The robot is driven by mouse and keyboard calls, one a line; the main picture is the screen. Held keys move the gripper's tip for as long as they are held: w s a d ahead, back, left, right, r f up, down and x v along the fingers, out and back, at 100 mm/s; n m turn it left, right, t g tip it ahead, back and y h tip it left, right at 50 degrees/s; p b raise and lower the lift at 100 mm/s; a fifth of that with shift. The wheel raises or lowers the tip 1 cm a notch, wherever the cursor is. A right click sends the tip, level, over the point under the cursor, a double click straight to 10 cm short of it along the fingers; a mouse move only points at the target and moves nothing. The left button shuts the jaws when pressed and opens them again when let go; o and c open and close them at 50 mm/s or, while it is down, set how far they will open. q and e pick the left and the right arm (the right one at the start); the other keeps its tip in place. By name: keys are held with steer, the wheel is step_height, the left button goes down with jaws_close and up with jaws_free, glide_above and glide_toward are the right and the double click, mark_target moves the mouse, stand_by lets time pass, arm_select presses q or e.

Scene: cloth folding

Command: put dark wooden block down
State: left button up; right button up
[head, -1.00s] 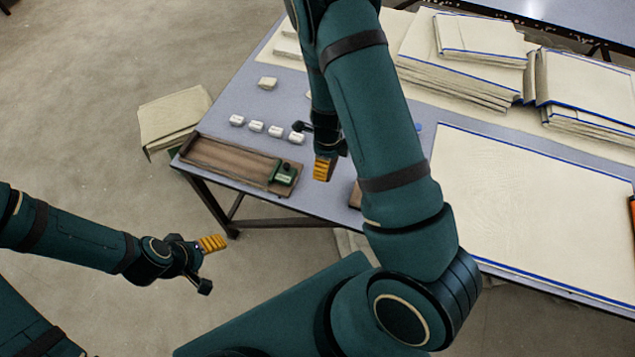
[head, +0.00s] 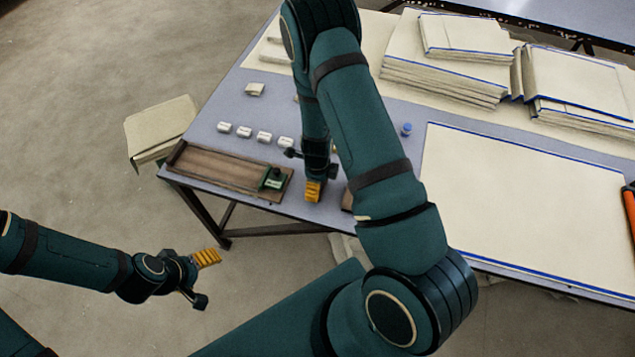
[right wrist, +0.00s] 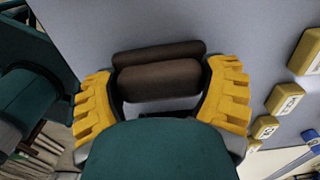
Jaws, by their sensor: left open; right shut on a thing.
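The dark wooden block (right wrist: 160,80) shows in the right wrist view as a brown, rounded bar between the yellow fingers of my right gripper (right wrist: 165,95). A second dark brown strip lies just behind it; I cannot tell whether it is part of the block. In the head view my right gripper (head: 314,190) points down at the table's near edge, right of the wooden tray; the block is not clearly visible there. The gap between block and tabletop cannot be judged. My left gripper (head: 205,279) is open and empty, off the table at lower left.
A wooden tray (head: 215,168) with a green item (head: 273,179) lies on the grey table (head: 215,100). Small white-topped blocks (head: 264,137) stand in a row behind it. A brown piece (head: 347,200) is partly hidden by my right arm. A cloth (head: 525,200) lies flat at right.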

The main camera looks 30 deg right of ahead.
steer(key=shift+f, duration=0.15)
steer(key=o, duration=1.1)
